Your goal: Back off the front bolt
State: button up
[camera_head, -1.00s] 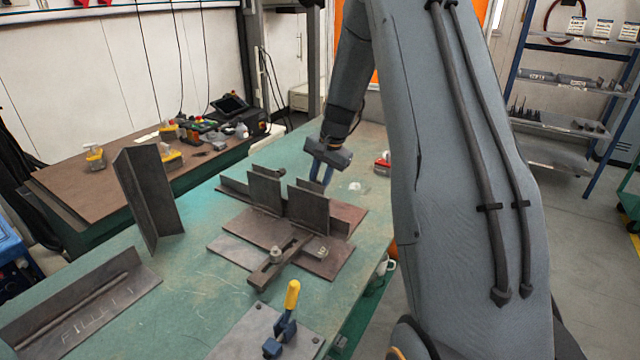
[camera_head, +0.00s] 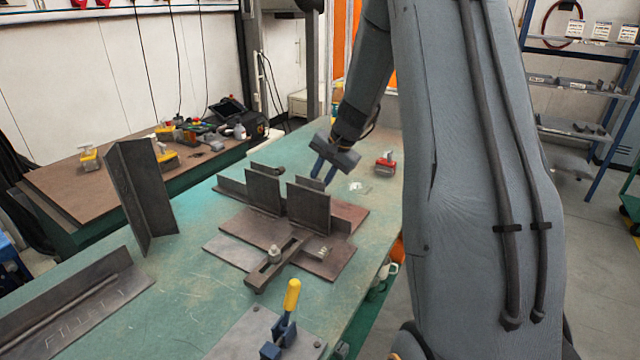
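The front bolt (camera_head: 275,254), a pale bolt head or nut, stands upright on a dark clamp bar (camera_head: 262,279) at the front of the fixture. The bar lies across a flat brown steel plate (camera_head: 235,253) on the green table. Two upright dark plates (camera_head: 263,191) (camera_head: 308,207) stand behind it. My gripper (camera_head: 322,170) hangs beyond these plates, well behind and to the right of the bolt. The fingertips are partly hidden by the right upright plate.
A toggle clamp with a yellow handle (camera_head: 291,296) stands in front of the bar. A tall angle piece (camera_head: 142,195) and a welded plate (camera_head: 65,318) are at left. A red object (camera_head: 385,164) sits right of my gripper. Bare table (camera_head: 190,270) lies left of the fixture.

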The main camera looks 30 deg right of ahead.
jog(key=shift+f+t+y+b, duration=0.1)
jog(key=shift+t+y+b, duration=1.15)
jog(key=shift+b, duration=5)
jog(key=shift+t+h, duration=0.25)
jog(key=o, duration=0.7)
jog(key=shift+p+v, duration=1.3)
jog(key=shift+v, duration=1.3)
jog(key=shift+c, duration=0.4)
